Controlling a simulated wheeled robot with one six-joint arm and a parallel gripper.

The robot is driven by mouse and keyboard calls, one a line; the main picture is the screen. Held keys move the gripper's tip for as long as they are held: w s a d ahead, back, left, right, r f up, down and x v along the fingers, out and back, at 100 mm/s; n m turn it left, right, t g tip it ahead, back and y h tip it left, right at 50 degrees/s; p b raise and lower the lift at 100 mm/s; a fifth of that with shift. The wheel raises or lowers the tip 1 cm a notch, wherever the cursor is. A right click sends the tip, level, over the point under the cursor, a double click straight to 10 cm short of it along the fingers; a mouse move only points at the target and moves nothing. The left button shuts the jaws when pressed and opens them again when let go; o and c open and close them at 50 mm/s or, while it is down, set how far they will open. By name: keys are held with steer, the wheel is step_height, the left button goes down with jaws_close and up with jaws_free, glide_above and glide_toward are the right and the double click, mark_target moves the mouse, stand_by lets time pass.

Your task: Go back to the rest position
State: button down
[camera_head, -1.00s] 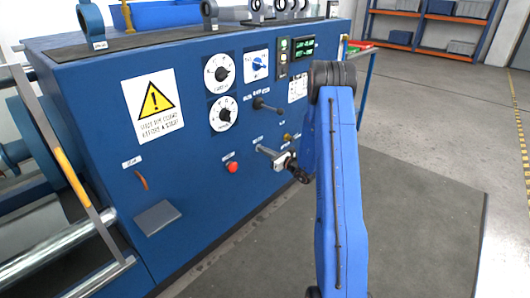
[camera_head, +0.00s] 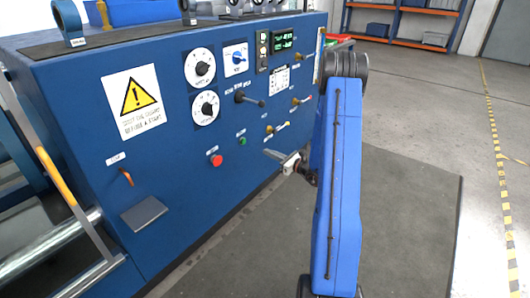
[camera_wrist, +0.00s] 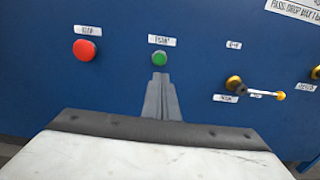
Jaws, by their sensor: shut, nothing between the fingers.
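My gripper (camera_head: 268,152) is at the end of my blue arm, in front of the lower part of the blue control panel (camera_head: 190,200). In the wrist view its two grey fingers (camera_wrist: 160,78) lie together, with nothing between them. Their tips show just below a green button (camera_wrist: 160,58) in the picture. The green button also shows in the head view (camera_head: 243,141), apart from the fingers. A red button (camera_head: 216,160) is to its left. A small valve with a yellow-tipped lever (camera_wrist: 258,91) is to the right in the wrist view.
The panel also carries two white dials (camera_head: 200,68), a black lever (camera_head: 250,98), an orange lever (camera_head: 126,177) and a warning sign (camera_head: 134,101). A grey mat (camera_head: 400,215) and open floor lie to the right. Shelves (camera_head: 410,20) stand at the back.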

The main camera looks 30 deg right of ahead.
steer(key=shift+s, duration=0.1)
stand_by(0.5)
steer(key=s+a+r+n+g+y, duration=0.25)
steer(key=s+a+r+n, duration=0.2)
steer(key=a, duration=0.35)
steer(key=s+a+r+n+g+y, duration=0.25)
steer(key=a+r+n+g, duration=0.2)
steer(key=a, duration=0.45)
steer(key=s+a+r+n+g+y, duration=0.1)
steer(key=s+a+r+n+g, duration=0.25)
steer(key=a+r, duration=0.35)
steer(key=s+a+r+n+g+h, duration=0.1)
steer(key=s+a+n+g+h, duration=0.35)
steer(key=s, duration=0.65)
steer(key=s+a+r+n+g+h, duration=0.1)
steer(key=s+a+r+n, duration=0.1)
steer(key=s+a+n, duration=0.7)
steer(key=s+d+r+n+t+h, duration=0.3)
steer(key=s+d+n+h, duration=0.3)
steer(key=s+d, duration=0.4)
steer(key=s, duration=0.2)
steer(key=shift+s+t+h, duration=0.35)
steer(key=shift+t, duration=0.05)
